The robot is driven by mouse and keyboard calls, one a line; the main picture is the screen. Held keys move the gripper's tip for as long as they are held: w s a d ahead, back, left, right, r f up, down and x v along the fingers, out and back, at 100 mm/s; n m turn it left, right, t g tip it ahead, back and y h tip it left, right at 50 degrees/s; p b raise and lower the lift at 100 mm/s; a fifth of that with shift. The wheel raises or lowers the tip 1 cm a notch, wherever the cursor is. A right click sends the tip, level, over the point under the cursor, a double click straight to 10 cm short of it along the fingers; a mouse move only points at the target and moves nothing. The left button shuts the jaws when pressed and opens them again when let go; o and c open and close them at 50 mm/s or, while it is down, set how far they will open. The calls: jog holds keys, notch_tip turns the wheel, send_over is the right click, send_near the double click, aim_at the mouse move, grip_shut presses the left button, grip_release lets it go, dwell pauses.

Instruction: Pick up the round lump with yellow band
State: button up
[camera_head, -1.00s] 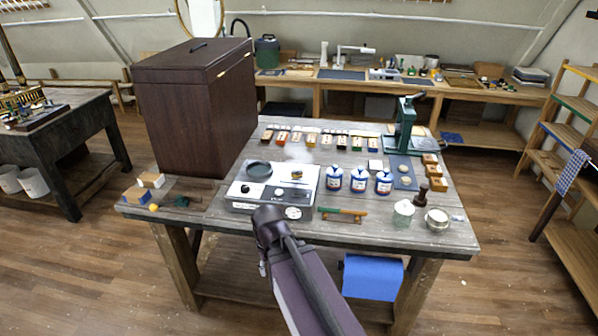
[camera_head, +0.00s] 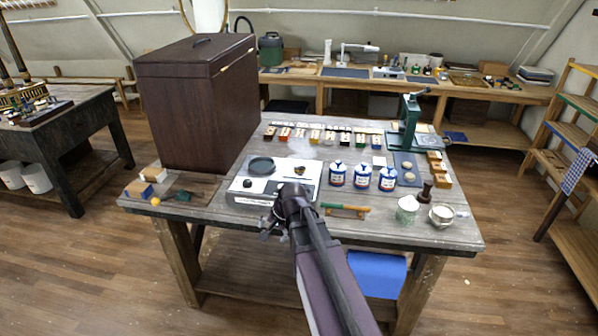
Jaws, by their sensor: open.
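A small brown, roundish lump (camera_head: 300,170) sits on the right part of the white flat-topped device (camera_head: 236,196) near the front of the workbench. A yellow band on it is too small to make out. Two pale round lumps (camera_head: 408,167) lie on the blue-grey mat at the right; no band shows on them. My gripper (camera_head: 268,226) is open and empty at the device's front edge, nearer to the camera than the brown lump. My wrist hides part of the device's front.
A tall dark wooden case (camera_head: 195,110) blocks the back left. A green press (camera_head: 409,120) stands at the back right.

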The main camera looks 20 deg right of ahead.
jog(key=w+d+r+m+t+b, duration=0.1)
jog(key=w+d+m+t, duration=0.1)
jog(key=w+d+m, duration=0.3)
jog(key=w+d+r+m+t+b, duration=0.1)
jog(key=w+d+m+t, duration=0.2)
jog(key=w+d+m, duration=0.2)
jog(key=w+d+r+m+t+b, duration=0.1)
jog(key=w+d+m+t, duration=0.1)
jog(key=w+d+m, duration=0.3)
jog(key=shift+w+d+r+m+t+y, duration=0.1)
jog(key=shift+d+r+m+t+y, duration=0.1)
jog(key=shift+d+m, duration=0.55)
jog(key=shift+d+r+m+t+y, duration=0.1)
jog(key=shift+d+m+y, duration=0.1)
jog(key=shift+d+m, duration=0.5)
jog(key=w+d+r+m+t+h+b, duration=0.1)
jog(key=w+d+r+m+t, duration=0.1)
jog(key=d+m, duration=0.4)
jog(key=shift+d, duration=0.9)
jog(key=shift+w, duration=0.1)
jog(key=b, duration=0.3)
send_near(300, 165)
jog(key=x, duration=0.2)
jog(key=shift+w+f, duration=0.25)
jog(key=shift+w+a+f, duration=0.2)
jog(key=shift+w+a, duration=0.05)
jog(key=shift+w, duration=0.4)
